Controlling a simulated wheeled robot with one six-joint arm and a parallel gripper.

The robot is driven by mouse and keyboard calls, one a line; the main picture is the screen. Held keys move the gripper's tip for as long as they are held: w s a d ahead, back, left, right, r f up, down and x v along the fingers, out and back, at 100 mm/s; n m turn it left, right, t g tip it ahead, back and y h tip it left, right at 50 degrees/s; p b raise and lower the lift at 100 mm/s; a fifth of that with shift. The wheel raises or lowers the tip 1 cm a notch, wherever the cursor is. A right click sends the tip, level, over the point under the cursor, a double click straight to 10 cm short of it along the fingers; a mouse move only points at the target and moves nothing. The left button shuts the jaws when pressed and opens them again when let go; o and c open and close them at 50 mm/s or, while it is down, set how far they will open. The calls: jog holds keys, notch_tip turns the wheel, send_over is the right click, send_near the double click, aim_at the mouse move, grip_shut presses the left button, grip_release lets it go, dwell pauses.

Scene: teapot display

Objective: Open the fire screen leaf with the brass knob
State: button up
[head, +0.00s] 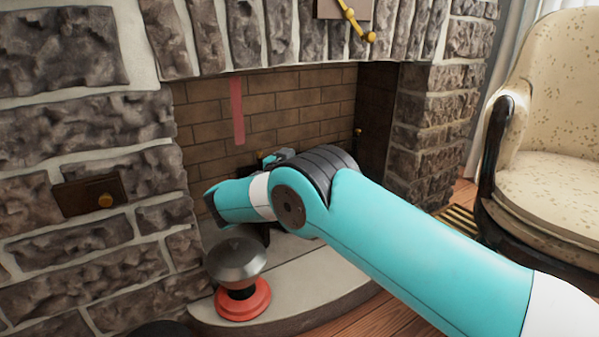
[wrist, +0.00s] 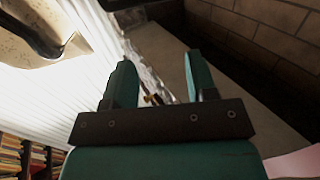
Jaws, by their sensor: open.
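In the head view a dark upright leaf (head: 377,120) stands at the right side of the brick-lined fireplace opening. A small brass knob (head: 358,132) shows near its left edge. My gripper (wrist: 160,75) is open in the wrist view, its two teal fingers apart. A small brass-coloured piece (wrist: 152,99) shows between the fingers, but I cannot tell whether it is the knob. In the head view my arm mostly hides the gripper, which is left of the knob and apart from it. The lower part of the leaf is hidden behind my arm.
A dark domed object on a red base (head: 242,300) stands on the pale hearth (head: 315,295). A brass handle (head: 360,25) hangs above. A cream armchair (head: 550,130) stands at right.

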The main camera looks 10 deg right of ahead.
notch_tip(320, 180, up, 7)
jog(key=p, duration=0.2)
jog(key=shift+f, duration=0.15)
